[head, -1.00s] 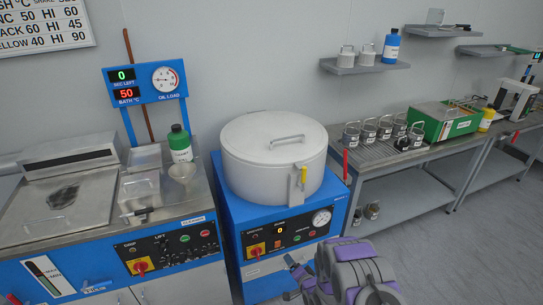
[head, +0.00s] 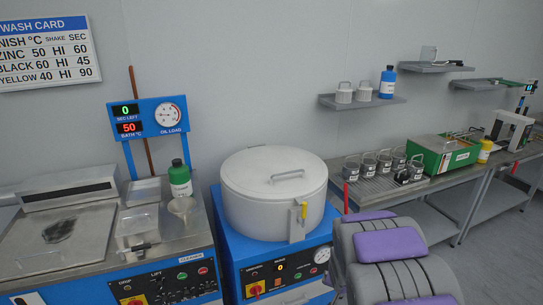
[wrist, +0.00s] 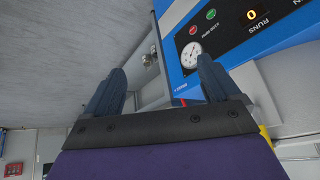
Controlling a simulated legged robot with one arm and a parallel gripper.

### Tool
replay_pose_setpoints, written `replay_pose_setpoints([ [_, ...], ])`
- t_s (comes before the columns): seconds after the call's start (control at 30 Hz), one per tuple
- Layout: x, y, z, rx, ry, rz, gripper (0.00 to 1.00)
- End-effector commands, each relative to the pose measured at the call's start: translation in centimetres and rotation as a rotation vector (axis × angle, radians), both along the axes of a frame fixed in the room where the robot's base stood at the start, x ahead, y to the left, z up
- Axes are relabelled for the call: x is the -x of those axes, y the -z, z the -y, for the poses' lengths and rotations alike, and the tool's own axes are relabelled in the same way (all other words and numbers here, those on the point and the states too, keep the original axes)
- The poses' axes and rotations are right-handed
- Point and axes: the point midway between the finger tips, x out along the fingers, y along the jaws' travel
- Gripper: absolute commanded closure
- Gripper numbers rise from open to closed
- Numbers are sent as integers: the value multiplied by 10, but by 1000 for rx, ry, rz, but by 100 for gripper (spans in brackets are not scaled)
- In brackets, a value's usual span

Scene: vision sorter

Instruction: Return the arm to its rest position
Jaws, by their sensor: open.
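My arm shows in the head view as grey and purple links (head: 385,250) at the lower right, in front of the bench and beside the blue machine. The gripper end cannot be made out there. In the wrist view my gripper (wrist: 161,75) has its two dark blue fingers spread wide apart with nothing between them. The blue machine's front panel (wrist: 232,45), with its gauge and buttons, lies beyond the right finger, apart from it. The wrist picture is strongly tilted.
A white lidded drum (head: 275,192) sits on the blue machine (head: 228,255). Left of it is a steel wash unit (head: 90,235) with a green bottle (head: 180,180). At right, a steel bench (head: 370,188) holds several labelled jars and a green box (head: 440,152).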

Motion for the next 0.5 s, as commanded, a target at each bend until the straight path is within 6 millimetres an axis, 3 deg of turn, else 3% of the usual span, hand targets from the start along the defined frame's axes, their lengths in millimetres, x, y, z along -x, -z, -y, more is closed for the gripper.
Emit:
replay_pose_setpoints([
  [0.1,33,-33,0,23,-12,-68,11],
  [0.27,83,-67,-6,37,-37,-175,11],
  [0.5,170,-111,-21,29,-106,-335,11],
])
